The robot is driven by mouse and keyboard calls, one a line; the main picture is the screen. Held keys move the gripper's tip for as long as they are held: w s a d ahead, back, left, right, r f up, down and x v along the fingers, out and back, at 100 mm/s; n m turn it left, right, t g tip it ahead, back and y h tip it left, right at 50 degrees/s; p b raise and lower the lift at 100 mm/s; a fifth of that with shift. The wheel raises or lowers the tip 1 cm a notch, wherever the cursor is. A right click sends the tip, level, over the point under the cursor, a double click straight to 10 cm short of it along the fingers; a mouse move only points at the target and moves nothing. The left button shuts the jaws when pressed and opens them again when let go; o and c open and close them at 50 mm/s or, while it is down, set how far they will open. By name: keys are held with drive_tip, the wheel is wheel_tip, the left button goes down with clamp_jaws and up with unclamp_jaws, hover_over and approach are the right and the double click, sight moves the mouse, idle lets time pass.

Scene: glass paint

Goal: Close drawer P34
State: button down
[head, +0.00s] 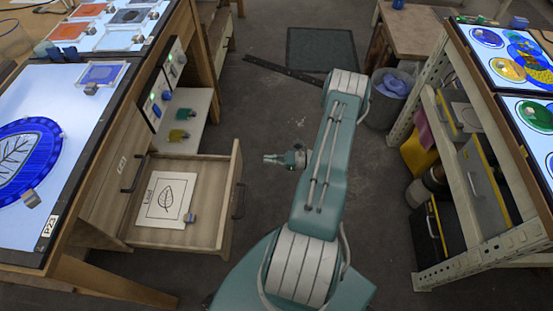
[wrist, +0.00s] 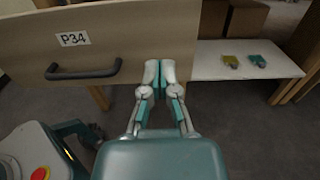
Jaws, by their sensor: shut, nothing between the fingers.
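Drawer P34 (head: 228,215) stands pulled out of the left workbench in the head view. Inside lie a white sheet with a leaf drawing (head: 166,200) and a small blue-topped item (head: 190,218). In the wrist view its pale wooden front (wrist: 125,25) shows the P34 label (wrist: 74,39) and a dark bar handle (wrist: 84,72). My gripper (wrist: 160,72) is shut and empty, before the front's right part, right of the handle. In the head view my gripper (head: 268,158) is out beyond the drawer's front; the wrist view does not settle whether it touches.
A white shelf (wrist: 236,67) with small green and yellow items lies beside the drawer; it also shows in the head view (head: 201,105). A rack (head: 490,190) stands on the right and a grey bin (head: 382,112) farther back. The floor (head: 260,110) between is mostly clear.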

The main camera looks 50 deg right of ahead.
sight(238, 158)
drive_tip(key=x, duration=0.8)
drive_tip(key=shift+w+a, duration=0.15)
drive_tip(key=shift+w, duration=0.1)
drive_tip(key=x, duration=3)
drive_tip(key=shift+w+a, duration=0.15)
drive_tip(key=shift+a, duration=0.15)
drive_tip(key=shift+w+r, duration=0.1)
drive_tip(key=shift+w, duration=0.15)
drive_tip(key=shift+a, duration=0.1)
drive_tip(key=shift+s+d, duration=0.25)
drive_tip(key=shift+d, duration=0.15)
drive_tip(key=v, duration=1.3)
drive_tip(key=shift+s+d+f, duration=0.2)
drive_tip(key=shift+s, duration=0.05)
drive_tip(key=shift+s+a, duration=0.1)
drive_tip(key=shift+a, duration=0.05)
